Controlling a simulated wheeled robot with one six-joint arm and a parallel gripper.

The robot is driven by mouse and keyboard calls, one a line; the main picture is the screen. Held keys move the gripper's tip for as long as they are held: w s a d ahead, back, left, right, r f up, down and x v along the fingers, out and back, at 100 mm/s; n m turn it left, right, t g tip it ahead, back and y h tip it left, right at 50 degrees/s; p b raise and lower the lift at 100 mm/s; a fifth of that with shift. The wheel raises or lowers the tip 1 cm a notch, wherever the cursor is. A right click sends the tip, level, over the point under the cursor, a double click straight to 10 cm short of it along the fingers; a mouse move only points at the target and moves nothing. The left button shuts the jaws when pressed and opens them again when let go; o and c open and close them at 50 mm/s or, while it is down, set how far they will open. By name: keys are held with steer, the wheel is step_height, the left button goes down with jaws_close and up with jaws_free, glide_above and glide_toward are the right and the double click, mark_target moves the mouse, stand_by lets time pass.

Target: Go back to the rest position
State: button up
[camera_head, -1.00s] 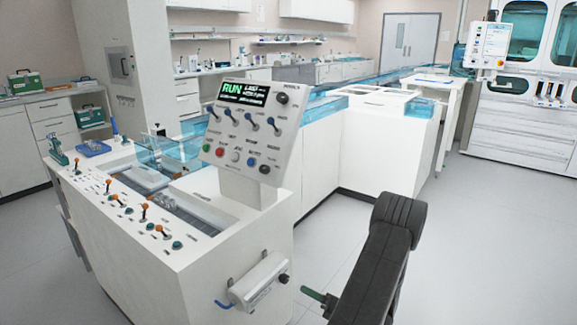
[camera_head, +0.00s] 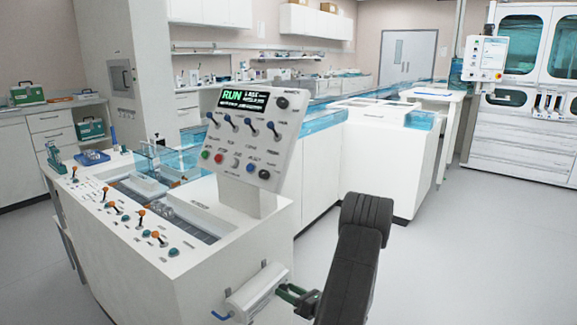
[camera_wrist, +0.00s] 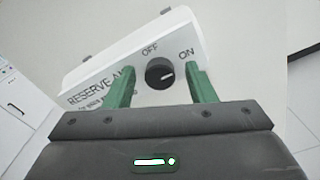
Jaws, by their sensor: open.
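My gripper (camera_wrist: 161,90) has two green fingers, spread apart in the wrist view with nothing held between them. Beyond them is the black knob (camera_wrist: 160,73) of a white box labelled "RESERVE A…" (camera_wrist: 108,72), with OFF and ON marks. The knob's pointer line points towards the ON side. The fingers appear on either side of the knob; I cannot tell the exact gap. In the head view my gripper (camera_head: 297,294) is low in the picture, beside the white box (camera_head: 252,295) on the front of the machine. My dark arm hides part of the floor.
A white machine (camera_head: 170,262) with small levers and a tilted control panel (camera_head: 250,133) reading RUN stands at the left. A long bench with blue clear covers (camera_head: 318,112) runs to the back. A tall glass-fronted cabinet (camera_head: 520,130) is at the right. The floor (camera_head: 450,260) there is clear.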

steer(key=shift+n+b, duration=4.15)
steer(key=shift+n, duration=2.05)
steer(key=shift+s, duration=0.1)
